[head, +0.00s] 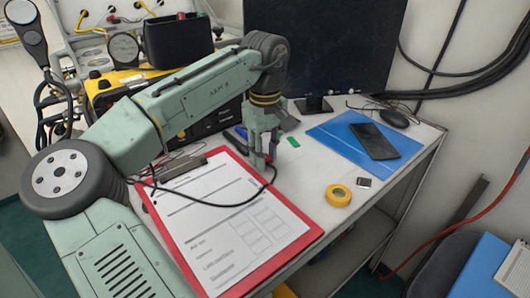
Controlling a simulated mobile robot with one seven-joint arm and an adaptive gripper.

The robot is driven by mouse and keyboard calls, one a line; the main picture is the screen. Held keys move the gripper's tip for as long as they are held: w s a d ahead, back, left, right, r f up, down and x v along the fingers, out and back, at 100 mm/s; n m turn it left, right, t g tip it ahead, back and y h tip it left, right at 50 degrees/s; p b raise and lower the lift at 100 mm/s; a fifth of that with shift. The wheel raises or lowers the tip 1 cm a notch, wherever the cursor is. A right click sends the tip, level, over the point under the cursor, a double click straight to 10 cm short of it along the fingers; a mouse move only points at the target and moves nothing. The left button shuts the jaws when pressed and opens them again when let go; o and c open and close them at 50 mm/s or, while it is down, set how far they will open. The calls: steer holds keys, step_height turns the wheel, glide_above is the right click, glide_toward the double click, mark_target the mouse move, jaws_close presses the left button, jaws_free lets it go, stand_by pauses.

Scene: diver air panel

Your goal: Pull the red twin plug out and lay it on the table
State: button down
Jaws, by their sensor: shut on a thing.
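My gripper (262,159) is low over the table (310,175), just beyond the clipboard's top right corner. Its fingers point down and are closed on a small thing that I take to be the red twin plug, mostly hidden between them. A black cable (225,205) runs from the fingertips, loops over the clipboard's paper and goes off to the left behind my arm. I cannot tell whether the plug touches the table. The yellow-and-black panel unit (118,78) stands at the back left, partly behind my arm.
A red clipboard (310,237) with a paper form fills the table's front left. A yellow tape roll (338,195), a blue folder (338,142) with a phone (375,141), and a dark monitor (345,45) stand to the right and behind. Clear white table shows between clipboard and folder.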

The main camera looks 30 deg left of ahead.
steer(key=shift+f, duration=0.25)
stand_by(0.6)
steer(key=c, duration=1.2)
jaws_free()
step_height(320, 180, up, 12)
